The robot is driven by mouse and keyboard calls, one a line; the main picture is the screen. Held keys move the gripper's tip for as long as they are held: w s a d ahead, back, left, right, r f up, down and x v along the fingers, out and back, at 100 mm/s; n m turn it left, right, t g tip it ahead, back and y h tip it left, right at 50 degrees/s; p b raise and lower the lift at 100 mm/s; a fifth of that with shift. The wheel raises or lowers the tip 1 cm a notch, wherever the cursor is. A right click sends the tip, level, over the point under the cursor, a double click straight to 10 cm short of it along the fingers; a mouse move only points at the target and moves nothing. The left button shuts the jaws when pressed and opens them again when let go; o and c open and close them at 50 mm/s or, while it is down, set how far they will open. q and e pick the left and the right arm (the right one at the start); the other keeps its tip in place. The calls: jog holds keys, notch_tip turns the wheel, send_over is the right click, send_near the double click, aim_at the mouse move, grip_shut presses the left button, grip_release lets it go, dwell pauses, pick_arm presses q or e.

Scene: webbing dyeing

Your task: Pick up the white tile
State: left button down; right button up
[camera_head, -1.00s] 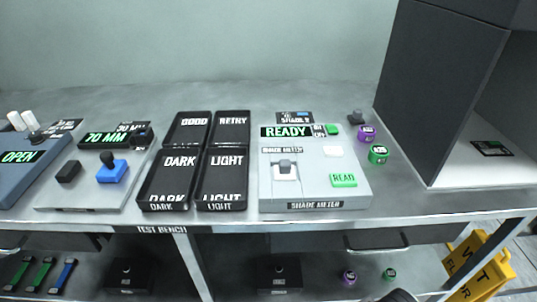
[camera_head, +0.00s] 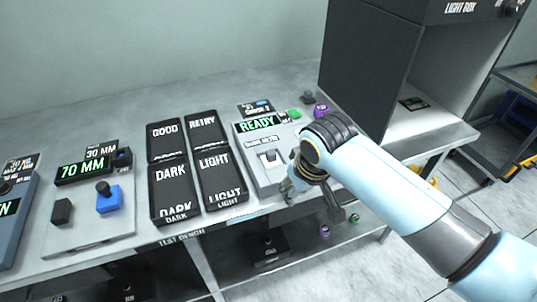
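The shade meter (camera_head: 250,153) is a light grey box near the bench's front edge, its display reading READY. A small white piece shows around a dark knob (camera_head: 270,157) on its top; I cannot tell whether this is a tile. A separate white tile is not visible, and the right part of the meter's top is hidden behind my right arm. My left gripper is out of view.
Black trays marked GOOD, RETRY, DARK (camera_head: 172,181) and LIGHT stand left of the meter. A blue block (camera_head: 109,199) sits on a grey stand further left. A purple-topped item (camera_head: 321,111) is behind my arm. The dark light box (camera_head: 371,75) stands right.

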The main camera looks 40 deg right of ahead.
jog(key=m+p, duration=0.1)
jog(key=p, duration=0.2)
send_near(271, 152)
jog(key=s, duration=0.2)
jog(key=shift+t, duration=0.3)
jog(key=x, duration=0.4)
jog(key=shift+w+a+f, duration=0.1)
jog(key=shift+w+a, duration=0.05)
jog(key=shift+w, duration=0.25)
jog(key=shift+w+p+x, duration=0.1)
jog(key=shift+p+x, duration=0.1)
jog(key=shift+x, duration=1.15)
jog(key=shift+w+p+x, duration=0.15)
jog(key=shift+x, duration=1.25)
jog(key=shift+c, duration=0.3)
grip_shut()
